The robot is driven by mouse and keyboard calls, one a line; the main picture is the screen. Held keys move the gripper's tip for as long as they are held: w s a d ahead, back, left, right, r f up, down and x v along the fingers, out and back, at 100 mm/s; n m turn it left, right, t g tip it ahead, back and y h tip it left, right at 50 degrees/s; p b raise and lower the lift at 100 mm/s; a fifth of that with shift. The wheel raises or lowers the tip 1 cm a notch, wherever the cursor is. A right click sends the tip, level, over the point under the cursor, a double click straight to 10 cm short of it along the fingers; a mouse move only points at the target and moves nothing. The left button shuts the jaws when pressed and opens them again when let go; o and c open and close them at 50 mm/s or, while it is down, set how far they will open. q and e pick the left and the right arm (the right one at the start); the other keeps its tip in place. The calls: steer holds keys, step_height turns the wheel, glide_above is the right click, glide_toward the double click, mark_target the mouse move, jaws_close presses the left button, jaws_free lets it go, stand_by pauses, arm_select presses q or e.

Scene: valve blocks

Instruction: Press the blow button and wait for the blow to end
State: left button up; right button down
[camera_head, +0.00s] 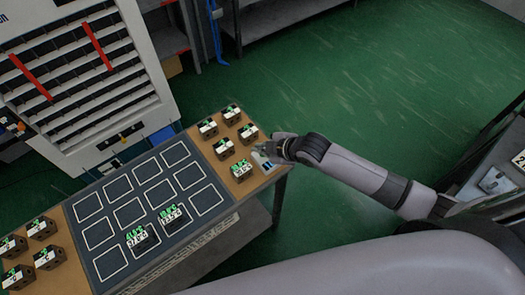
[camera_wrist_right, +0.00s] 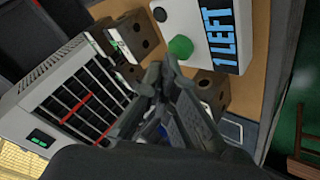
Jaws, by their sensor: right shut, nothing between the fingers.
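In the head view the box (camera_head: 263,163) sits at the table's right end, partly hidden by my right gripper (camera_head: 271,150). In the wrist view my right gripper (camera_wrist_right: 163,72) is shut and empty, its fingertips close beside the green button; I cannot tell whether they touch it. My left gripper is not in view.
Several dark valve blocks (camera_head: 223,148) stand on the brown right end of the table, close to the box. Two more blocks (camera_head: 173,219) are on the dark mat (camera_head: 110,214) with white outlined squares. Others stand at the left end. A white shelved cabinet (camera_head: 150,60) is behind.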

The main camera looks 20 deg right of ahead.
steer(key=shift+f, duration=0.1)
stand_by(0.5)
steer(key=shift+f, duration=0.4)
steer(key=shift+r, duration=0.1)
steer(key=shift+r+p, duration=0.4)
steer(key=shift+p, duration=0.15)
step_height(320, 180, up, 6)
steer(key=p, duration=0.6)
